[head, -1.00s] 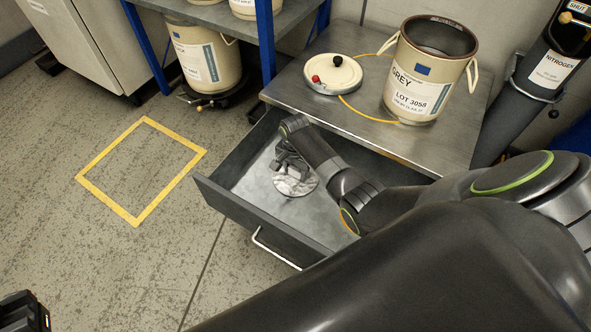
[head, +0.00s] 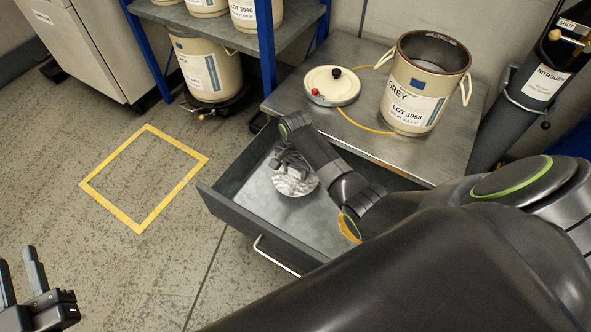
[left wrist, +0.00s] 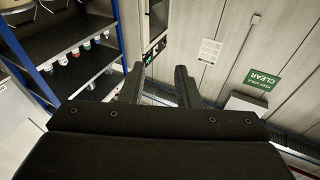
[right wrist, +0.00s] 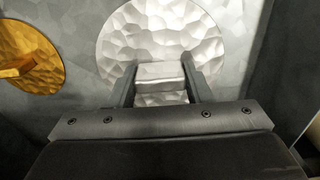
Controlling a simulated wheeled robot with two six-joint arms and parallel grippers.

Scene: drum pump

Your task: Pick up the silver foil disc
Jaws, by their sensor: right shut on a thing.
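The silver foil disc (head: 297,182) lies in the open drawer under the steel table. It is round and crinkled, with a raised silver block at its middle. In the right wrist view the disc (right wrist: 160,30) fills the top middle, and the block (right wrist: 160,75) sits between my fingers. My right gripper (right wrist: 158,80) is shut on this block; in the head view the gripper (head: 287,160) covers part of the disc. My left gripper (head: 20,275) is open and empty at the lower left, far from the drawer. Its spread fingers show in the left wrist view (left wrist: 162,85).
A gold foil disc (right wrist: 30,60) lies beside the silver one in the right wrist view. The drawer's front wall (head: 255,222) and sides surround my right gripper. A grey-labelled drum (head: 418,95) and a lid (head: 332,85) stand on the table (head: 290,95) above. A yellow floor square (head: 100,200) is empty.

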